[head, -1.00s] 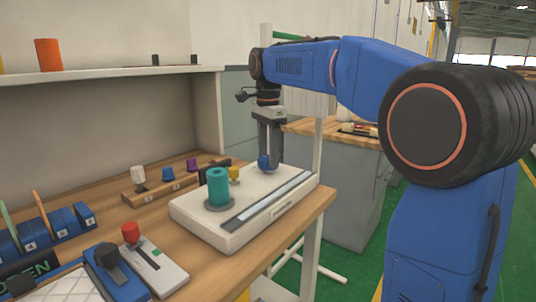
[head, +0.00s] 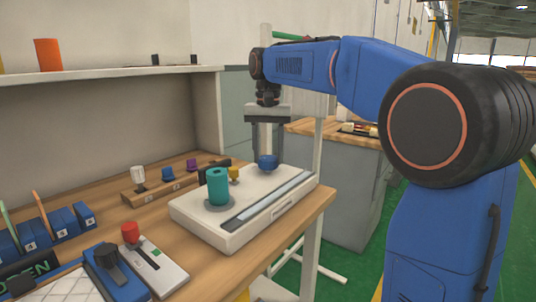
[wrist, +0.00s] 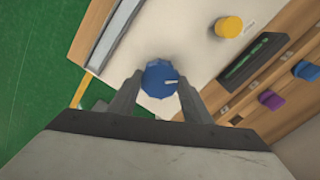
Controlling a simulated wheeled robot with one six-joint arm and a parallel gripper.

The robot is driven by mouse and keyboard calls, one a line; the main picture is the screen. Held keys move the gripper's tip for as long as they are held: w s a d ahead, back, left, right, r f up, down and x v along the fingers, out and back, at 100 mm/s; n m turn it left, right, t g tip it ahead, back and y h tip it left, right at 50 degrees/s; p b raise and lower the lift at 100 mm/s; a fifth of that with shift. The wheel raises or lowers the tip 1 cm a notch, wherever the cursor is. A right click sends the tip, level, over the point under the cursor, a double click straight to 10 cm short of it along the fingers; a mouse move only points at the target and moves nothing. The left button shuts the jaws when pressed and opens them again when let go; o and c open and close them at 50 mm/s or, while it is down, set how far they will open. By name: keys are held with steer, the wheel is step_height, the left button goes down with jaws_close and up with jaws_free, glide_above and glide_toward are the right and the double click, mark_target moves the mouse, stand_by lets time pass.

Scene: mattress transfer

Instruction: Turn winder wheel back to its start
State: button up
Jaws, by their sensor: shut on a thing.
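The winder wheel, a blue faceted knob (head: 268,161), stands at the far end of the white winder box (head: 195,215). In the wrist view the knob (wrist: 160,79) has a white mark on its top pointing right. My gripper (wrist: 160,92) is shut on the knob, one finger on each side. In the head view my gripper (head: 268,150) points straight down over it. A teal spool (head: 218,187) stands on the near part of the box, and a yellow knob (head: 234,173) sits behind the spool.
A wooden rack (head: 160,186) with white, blue and purple knobs stands left of the box. A red-knobbed slider unit (head: 160,268) and blue bins (head: 62,222) are nearer left. A shelf (head: 110,73) runs above. The bench edge is just right of the box.

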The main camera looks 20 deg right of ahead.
mark_target(268, 158)
steer(key=n, duration=2.1)
steer(key=shift+n, duration=0.4)
steer(key=n, duration=0.5)
steer(key=shift+w+n, duration=0.1)
steer(key=shift+n, duration=0.3)
steer(key=o, duration=1.1)
steer(key=shift+c, duration=0.2)
step_height(268, 158, up, 17)
steer(key=shift+r, duration=0.2)
